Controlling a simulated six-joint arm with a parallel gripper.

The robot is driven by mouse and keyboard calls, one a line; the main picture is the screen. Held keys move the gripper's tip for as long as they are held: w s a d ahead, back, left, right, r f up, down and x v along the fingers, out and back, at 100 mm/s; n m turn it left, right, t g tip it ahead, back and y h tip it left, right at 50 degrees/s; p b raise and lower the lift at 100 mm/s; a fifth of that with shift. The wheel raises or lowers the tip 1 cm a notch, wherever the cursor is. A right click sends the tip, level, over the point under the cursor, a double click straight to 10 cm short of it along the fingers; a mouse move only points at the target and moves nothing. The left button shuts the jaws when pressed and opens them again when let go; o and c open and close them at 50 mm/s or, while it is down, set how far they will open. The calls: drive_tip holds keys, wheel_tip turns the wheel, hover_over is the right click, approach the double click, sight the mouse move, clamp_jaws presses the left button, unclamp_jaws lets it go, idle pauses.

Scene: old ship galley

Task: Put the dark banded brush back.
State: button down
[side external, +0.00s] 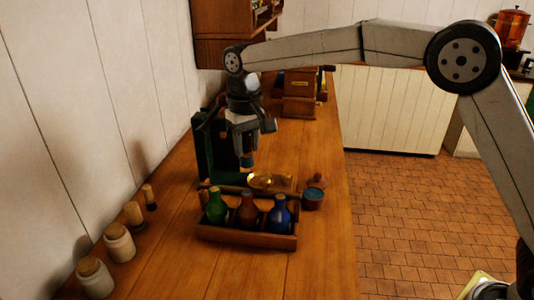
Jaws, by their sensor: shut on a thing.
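My gripper (246,146) points down over the wooden counter, shut on a small dark bluish thing (247,161). It appears to be the dark banded brush, but it is too small here to make out bands or bristles. The gripper hides its upper part. It hangs in front of an open dark green case (203,150) with an upright panel. It is above and slightly left of a shallow brass dish (260,180). I cannot tell whether its lower end touches anything.
A wooden rack (245,240) in front holds a green, a brown and a blue bottle. A small dark pot (313,198) stands right of the dish. Corked jars (119,243) line the left wall. A wooden box (299,97) stands behind. The front right counter is clear.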

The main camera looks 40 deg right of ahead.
drive_tip(key=s+d+f, duration=0.4)
drive_tip(key=s+d, duration=0.4)
drive_tip(key=s, duration=0.4)
drive_tip(key=s+d+f, duration=0.4)
drive_tip(key=s+d, duration=0.4)
drive_tip(key=s, duration=0.4)
drive_tip(key=shift+f, duration=0.1)
drive_tip(key=shift+w+f, duration=1.55)
drive_tip(key=shift+w, duration=0.7)
drive_tip(key=shift+w+f, duration=1.55)
drive_tip(key=shift+w, duration=0.7)
drive_tip(key=shift+w+f, duration=1.55)
drive_tip(key=shift+w, duration=0.7)
